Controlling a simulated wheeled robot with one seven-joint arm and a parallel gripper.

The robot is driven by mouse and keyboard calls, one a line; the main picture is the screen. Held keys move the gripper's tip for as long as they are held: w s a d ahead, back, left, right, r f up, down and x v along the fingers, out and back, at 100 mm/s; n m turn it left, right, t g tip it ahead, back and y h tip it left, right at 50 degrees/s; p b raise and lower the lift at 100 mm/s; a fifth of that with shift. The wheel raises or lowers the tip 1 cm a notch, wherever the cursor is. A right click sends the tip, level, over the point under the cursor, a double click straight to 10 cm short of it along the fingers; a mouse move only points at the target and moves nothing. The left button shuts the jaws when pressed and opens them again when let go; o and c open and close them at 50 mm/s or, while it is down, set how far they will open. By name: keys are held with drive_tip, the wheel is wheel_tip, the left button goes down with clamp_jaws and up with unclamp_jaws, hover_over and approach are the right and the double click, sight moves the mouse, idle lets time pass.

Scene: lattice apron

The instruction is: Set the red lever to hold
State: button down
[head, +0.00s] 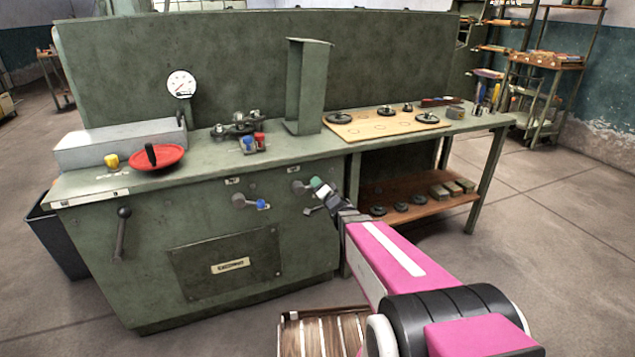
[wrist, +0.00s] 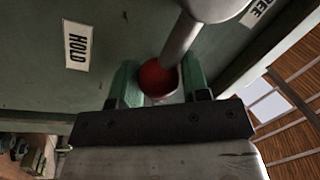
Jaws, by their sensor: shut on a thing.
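The red lever shows in the wrist view as a grey rod (wrist: 180,42) ending in a red ball knob (wrist: 154,77). Its round grey hub is at the top of that view. My gripper (wrist: 160,82) has its two green fingers on either side of the knob and is shut on it. A HOLD label (wrist: 76,46) is on the green panel to the left, apart from the knob. A second label (wrist: 256,10), partly cut off, is at the upper right. In the head view my gripper (head: 320,189) is at the cabinet front and hides the red knob.
A blue-knobbed lever (head: 262,204) is left of my gripper on the same panel. A dark handle (head: 121,232) hangs farther left. The green bench top (head: 300,150) juts above, and a slatted wooden thing (head: 322,330) stands on the floor below my arm.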

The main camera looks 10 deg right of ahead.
drive_tip(key=shift+s+a+f+m+t+h, duration=0.1)
drive_tip(key=shift+a+f+m+t+h, duration=0.15)
drive_tip(key=shift+f+m, duration=0.8)
drive_tip(key=shift+f+m+t+h, duration=0.15)
drive_tip(key=shift+f+m+h, duration=0.35)
drive_tip(key=shift+m, duration=0.95)
drive_tip(key=shift+f, duration=0.15)
drive_tip(key=c, duration=0.6)
unclamp_jaws()
drive_tip(key=shift+a, duration=0.1)
drive_tip(key=v, duration=1.1)
